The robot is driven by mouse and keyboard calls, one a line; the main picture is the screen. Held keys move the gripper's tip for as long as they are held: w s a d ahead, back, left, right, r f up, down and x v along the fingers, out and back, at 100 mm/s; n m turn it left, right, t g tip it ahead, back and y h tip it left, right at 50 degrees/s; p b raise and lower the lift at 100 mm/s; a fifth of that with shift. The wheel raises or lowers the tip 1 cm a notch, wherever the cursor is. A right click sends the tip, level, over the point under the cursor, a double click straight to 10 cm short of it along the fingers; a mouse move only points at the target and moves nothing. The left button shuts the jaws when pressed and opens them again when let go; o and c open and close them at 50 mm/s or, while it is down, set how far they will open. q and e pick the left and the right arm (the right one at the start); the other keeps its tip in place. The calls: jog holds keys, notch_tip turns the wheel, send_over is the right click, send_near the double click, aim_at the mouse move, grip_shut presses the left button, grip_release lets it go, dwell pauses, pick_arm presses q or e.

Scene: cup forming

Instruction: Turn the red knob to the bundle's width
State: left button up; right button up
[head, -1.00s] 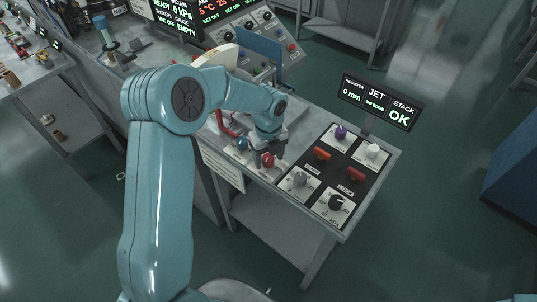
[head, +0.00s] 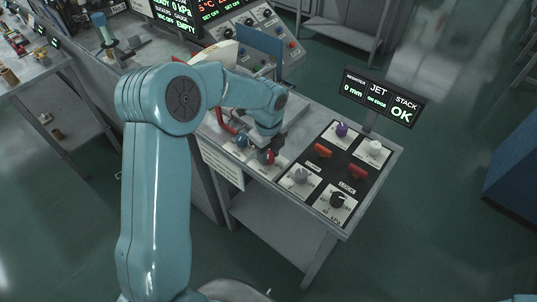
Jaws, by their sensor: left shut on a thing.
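The red knob (head: 269,157) stands on a white plate near the front left of the control panel. My left gripper (head: 264,147) comes down over it from above, shut on the knob; its fingers hide part of the knob. The display (head: 380,98) behind the panel reads register 0 mm, jet and stack OK. The bundle cannot be made out. My right gripper is not in view.
A blue knob (head: 241,141) sits just left of the red one, close to my gripper. A grey knob (head: 300,176), orange-red levers (head: 322,150), a black dial (head: 338,200), a purple knob (head: 341,130) and a white knob (head: 374,148) stand to the right.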

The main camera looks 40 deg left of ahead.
pick_arm(q)
jog(key=n+b, duration=0.2)
jog(key=n, duration=0.3)
jog(key=shift+f+n+b, duration=0.15)
jog(key=shift+n+b, duration=0.15)
jog(key=shift+b, duration=0.05)
jog(key=n+b, duration=0.2)
jog(key=n, duration=0.4)
jog(key=n+b, duration=0.2)
jog(key=n, duration=0.4)
jog(key=shift+n, duration=0.3)
jog(key=n+b, duration=0.2)
jog(key=n, duration=0.4)
jog(key=n+b, duration=0.1)
jog(key=n, duration=0.5)
jog(key=shift+n, duration=0.4)
jog(key=n+b, duration=0.1)
jog(key=n, duration=0.5)
jog(key=n+b, duration=0.1)
jog(key=n, duration=0.5)
jog(key=shift+n, duration=0.3)
jog(key=n+b, duration=0.1)
jog(key=n, duration=0.5)
jog(key=shift+n, duration=0.4)
